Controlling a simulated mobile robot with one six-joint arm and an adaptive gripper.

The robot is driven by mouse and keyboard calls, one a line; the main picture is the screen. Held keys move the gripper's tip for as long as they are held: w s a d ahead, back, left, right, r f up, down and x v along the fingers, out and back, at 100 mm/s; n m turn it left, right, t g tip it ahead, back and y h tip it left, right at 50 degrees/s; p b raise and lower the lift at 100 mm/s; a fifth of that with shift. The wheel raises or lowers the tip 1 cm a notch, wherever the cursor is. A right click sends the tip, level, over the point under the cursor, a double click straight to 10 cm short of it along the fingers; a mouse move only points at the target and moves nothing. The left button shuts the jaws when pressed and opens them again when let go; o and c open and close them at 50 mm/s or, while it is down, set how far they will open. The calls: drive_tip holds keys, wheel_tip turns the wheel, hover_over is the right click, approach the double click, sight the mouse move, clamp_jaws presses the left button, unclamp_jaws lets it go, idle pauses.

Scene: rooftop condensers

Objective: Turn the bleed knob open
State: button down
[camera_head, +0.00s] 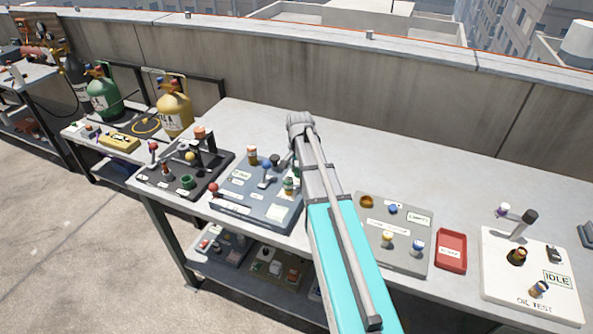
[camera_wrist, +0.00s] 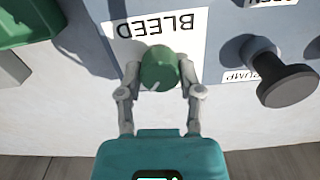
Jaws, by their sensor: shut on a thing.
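The bleed knob (camera_wrist: 160,68) is a round green knob with a pale pointer line, seen in the wrist view. It sits by a white label reading BLEED, upside down in the picture. My gripper (camera_wrist: 160,72) has one finger on each side of it and is shut on it. The knob is on a blue-grey panel (camera_head: 232,190) on the bench in the head view. There my arm hides most of the knob and the gripper's fingers.
A black pump knob (camera_wrist: 287,82) stands close to the right in the wrist view. A green object (camera_wrist: 25,22) is at upper left. On the bench, a black fixture board (camera_head: 160,183) lies left of the panel; a grey board (camera_head: 405,255), red tray (camera_head: 451,250) and white oil test board (camera_head: 500,285) lie right.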

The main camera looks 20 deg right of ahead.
drive_tip(key=shift+s+a+m, duration=0.1)
drive_tip(key=shift+s+m, duration=0.1)
drive_tip(key=shift+m, duration=0.4)
drive_tip(key=shift+c, duration=1.5)
unclamp_jaws()
drive_tip(key=shift+o, duration=0.2)
drive_tip(key=shift+w, duration=0.1)
drive_tip(key=shift+r, duration=0.1)
